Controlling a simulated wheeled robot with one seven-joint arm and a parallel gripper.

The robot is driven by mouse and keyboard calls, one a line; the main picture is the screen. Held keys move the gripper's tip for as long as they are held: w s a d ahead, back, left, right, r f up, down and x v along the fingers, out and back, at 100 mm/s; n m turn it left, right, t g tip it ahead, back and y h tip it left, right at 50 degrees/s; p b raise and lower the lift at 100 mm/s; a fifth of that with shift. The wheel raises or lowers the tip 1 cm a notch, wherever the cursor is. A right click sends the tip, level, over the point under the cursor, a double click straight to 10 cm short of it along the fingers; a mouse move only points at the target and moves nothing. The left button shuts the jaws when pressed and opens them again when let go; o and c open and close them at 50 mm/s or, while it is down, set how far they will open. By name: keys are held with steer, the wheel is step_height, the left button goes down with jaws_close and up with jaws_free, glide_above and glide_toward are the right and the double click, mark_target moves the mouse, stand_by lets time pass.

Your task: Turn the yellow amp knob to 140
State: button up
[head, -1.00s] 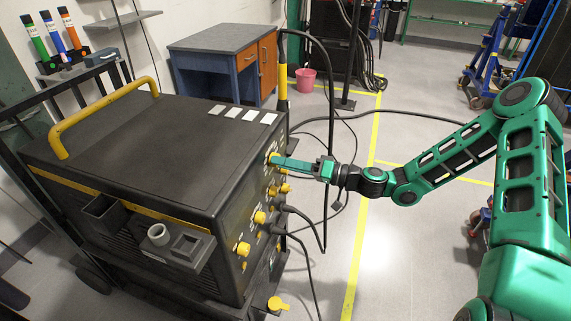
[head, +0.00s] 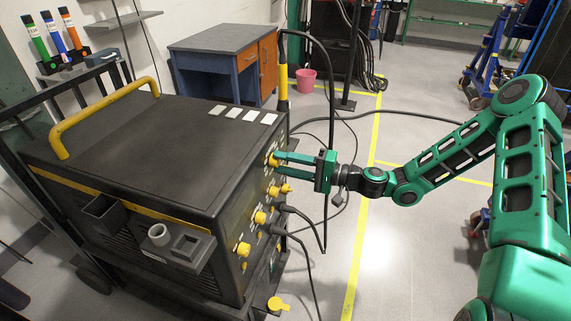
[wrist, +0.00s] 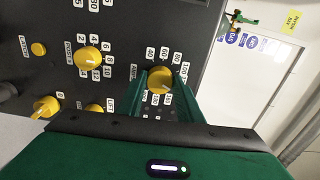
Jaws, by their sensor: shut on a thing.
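The yellow amp knob (wrist: 160,79) sits on the black front panel of the welding machine (head: 150,160), ringed by white number labels including 40, 60, 80 and 100. My gripper (wrist: 161,84) has one green finger on each side of this knob and is shut on it. In the head view my gripper (head: 277,163) reaches the panel from the right, at the uppermost yellow knob. The fingers partly hide the knob there. I cannot read clearly which number the knob's mark points to; labels below it are partly covered by my gripper.
Another yellow knob (wrist: 88,57) is left of the amp knob in the wrist view, with a further one (wrist: 46,107) lower left. Black cables (head: 305,222) plug into the panel below my gripper. The floor to the right (head: 400,240) is clear.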

steer(key=shift+w+d+m, duration=0.15)
steer(key=shift+w+m, duration=0.05)
steer(key=shift+m, duration=0.1)
stand_by(0.4)
steer(key=o, duration=1)
steer(key=shift+o, duration=0.2)
steer(key=shift+s, duration=0.1)
steer(key=v, duration=1)
steer(key=shift+d, duration=0.3)
steer(key=shift+s, duration=0.1)
